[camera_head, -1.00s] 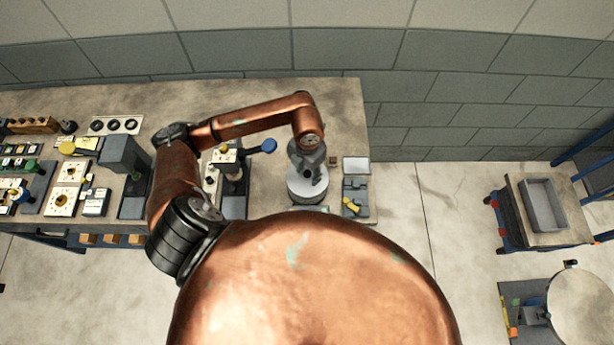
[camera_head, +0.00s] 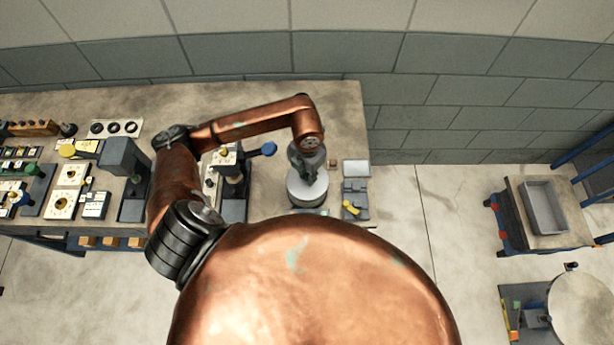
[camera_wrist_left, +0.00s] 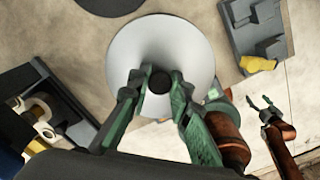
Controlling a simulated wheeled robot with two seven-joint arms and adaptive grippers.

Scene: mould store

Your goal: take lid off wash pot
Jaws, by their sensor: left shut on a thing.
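The wash pot (camera_head: 306,194) stands near the right end of the bench as a pale grey round body. Its lid (camera_wrist_left: 186,42) fills the middle of the left wrist view as a light disc with a dark round knob (camera_wrist_left: 160,82). My left gripper (camera_head: 308,165) is over the pot, its fingers shut on the knob, one on each side. I cannot tell whether the lid rests on the pot or is raised. My right gripper (camera_wrist_left: 261,102) shows small in the left wrist view, off the bench edge, its fingers apart and empty.
A grey tray with a yellow piece (camera_head: 351,207) lies right of the pot. A dark disc (camera_wrist_left: 110,3) lies beyond the lid. A cart with a grey bin (camera_head: 543,207) stands right.

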